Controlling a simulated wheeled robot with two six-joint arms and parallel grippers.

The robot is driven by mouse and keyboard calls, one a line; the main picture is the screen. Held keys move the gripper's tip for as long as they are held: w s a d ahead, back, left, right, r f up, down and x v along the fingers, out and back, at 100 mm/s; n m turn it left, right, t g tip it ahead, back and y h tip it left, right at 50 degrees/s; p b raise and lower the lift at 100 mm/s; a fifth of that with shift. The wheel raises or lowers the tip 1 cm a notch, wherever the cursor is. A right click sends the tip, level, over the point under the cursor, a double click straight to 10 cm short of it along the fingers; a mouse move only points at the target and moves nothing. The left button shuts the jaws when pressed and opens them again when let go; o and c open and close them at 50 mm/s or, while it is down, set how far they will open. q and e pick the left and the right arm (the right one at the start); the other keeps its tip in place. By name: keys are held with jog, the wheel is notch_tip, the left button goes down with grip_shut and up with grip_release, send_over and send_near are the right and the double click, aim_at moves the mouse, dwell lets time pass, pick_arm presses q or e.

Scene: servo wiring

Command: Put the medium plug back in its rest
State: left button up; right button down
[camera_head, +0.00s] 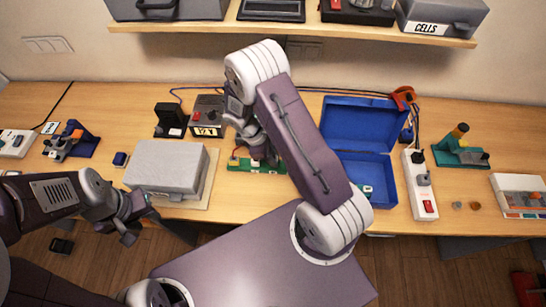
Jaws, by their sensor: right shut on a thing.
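My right gripper (262,154) is low over the far side of the green board (243,167), partly hidden by my own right arm. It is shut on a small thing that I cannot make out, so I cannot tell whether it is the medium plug. The board carries small parts with orange and red bits. I cannot pick out the plug's rest for certain. My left gripper (141,222) hangs at the table's front edge by the grey box, its fingers apart and empty.
The grey box (166,165) stands left of the board. A black-and-red power unit (207,117) is behind it. An open blue case (352,125) and a white power strip (420,185) lie to the right. A shelf (290,30) overhangs the back.

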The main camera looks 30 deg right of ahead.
jog(key=shift+f+b, duration=0.75)
jog(key=shift+f, duration=0.25)
jog(key=c, duration=1.1)
grip_release()
jog(key=shift+c, duration=0.2)
jog(key=b+v, duration=0.1)
jog(key=v, duration=0.8)
jog(key=shift+d, duration=0.15)
